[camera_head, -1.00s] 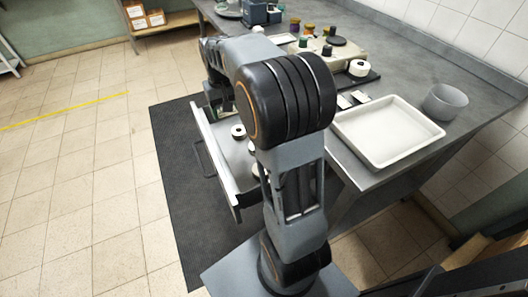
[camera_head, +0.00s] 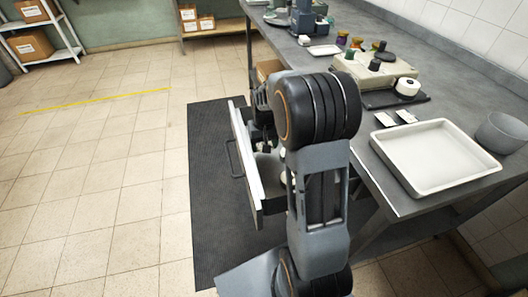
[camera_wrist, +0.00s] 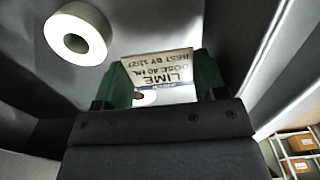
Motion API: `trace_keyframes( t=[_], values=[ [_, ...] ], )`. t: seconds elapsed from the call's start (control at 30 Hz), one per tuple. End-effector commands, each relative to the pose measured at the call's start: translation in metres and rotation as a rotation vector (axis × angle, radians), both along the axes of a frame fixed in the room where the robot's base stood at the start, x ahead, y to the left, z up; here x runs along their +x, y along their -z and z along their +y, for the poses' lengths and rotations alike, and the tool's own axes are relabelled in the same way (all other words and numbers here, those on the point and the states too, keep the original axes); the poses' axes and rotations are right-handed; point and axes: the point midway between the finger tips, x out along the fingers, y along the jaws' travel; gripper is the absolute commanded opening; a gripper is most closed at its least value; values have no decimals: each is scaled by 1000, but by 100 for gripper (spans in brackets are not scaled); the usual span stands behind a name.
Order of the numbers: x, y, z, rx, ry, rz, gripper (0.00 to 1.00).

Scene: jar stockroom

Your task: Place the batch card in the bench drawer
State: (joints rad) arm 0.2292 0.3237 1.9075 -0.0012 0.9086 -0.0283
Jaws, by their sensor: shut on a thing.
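The batch card (camera_wrist: 160,70) is a white label with dark print reading LIME, seen upside down in the wrist view. My gripper (camera_wrist: 166,78) is shut on it, with a dark green fingertip at each side. The open bench drawer (camera_head: 246,158) has a pale front and a dark handle. In the head view my gripper (camera_head: 262,112) is over the drawer, partly hidden by my arm, and the card cannot be made out there. A white roll (camera_wrist: 75,32) lies on the grey surface below, left of the card. Another pale round thing (camera_wrist: 146,97) shows just behind the card.
A dark mat (camera_head: 215,225) lies below the drawer. The tiled floor at left is clear.

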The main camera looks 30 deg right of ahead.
Motion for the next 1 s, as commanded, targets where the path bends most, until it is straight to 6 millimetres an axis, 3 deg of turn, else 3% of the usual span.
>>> trace_keyframes(
  t=[0.23,0.67,0.7,0.8,1.0],
  values=[
    [0,35,0,1,0,3,42],
    [0,41,0,0,0,1,42],
    [0,40,0,0,0,1,68],
    [0,40,0,0,0,1,76],
    [0,39,0,0,0,1,76]
  ],
)
